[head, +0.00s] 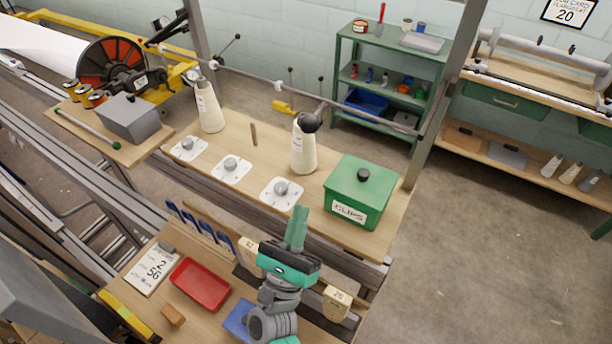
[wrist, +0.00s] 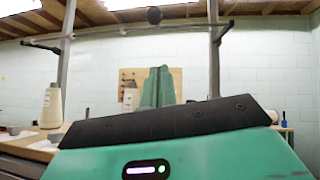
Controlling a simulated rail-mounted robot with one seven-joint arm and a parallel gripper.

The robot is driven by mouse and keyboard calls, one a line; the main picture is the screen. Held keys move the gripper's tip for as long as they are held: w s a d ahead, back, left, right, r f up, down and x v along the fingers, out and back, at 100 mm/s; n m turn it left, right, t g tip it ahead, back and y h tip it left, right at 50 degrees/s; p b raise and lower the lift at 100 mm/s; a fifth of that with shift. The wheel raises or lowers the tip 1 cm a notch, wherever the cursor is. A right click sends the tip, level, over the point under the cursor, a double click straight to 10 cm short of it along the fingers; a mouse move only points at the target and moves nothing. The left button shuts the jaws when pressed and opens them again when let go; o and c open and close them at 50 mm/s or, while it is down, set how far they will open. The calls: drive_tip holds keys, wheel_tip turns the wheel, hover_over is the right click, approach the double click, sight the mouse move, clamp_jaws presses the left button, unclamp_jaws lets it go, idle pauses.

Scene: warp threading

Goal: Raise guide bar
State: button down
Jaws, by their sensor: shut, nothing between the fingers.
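A thin grey bar (head: 255,77), which I take for the guide bar, spans two upright posts above the long wooden shelf. A large black ball knob (head: 309,122) shows at the bar, in front of the top of a white yarn cone. In the wrist view the bar (wrist: 110,31) runs across the top, with the black ball (wrist: 154,15) near its middle. My gripper (head: 298,210) is shut and empty, fingers pointing up, in front of the shelf and apart from the bar. In the wrist view my gripper (wrist: 158,75) lies below the ball.
The shelf holds two yarn cones (head: 209,108), several white plates with grey knobs (head: 281,191) and a green lidded box (head: 358,193). A red tray (head: 201,285) and wooden blocks lie on the near bench. The floor at right is clear.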

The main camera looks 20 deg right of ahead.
drive_tip(key=s+a+r+p+x, duration=0.1)
drive_tip(key=p+x, duration=0.3)
drive_tip(key=x, duration=0.8)
drive_tip(key=shift+a+r, duration=0.35)
drive_tip(key=shift+r, duration=0.15)
drive_tip(key=shift+r, duration=0.1)
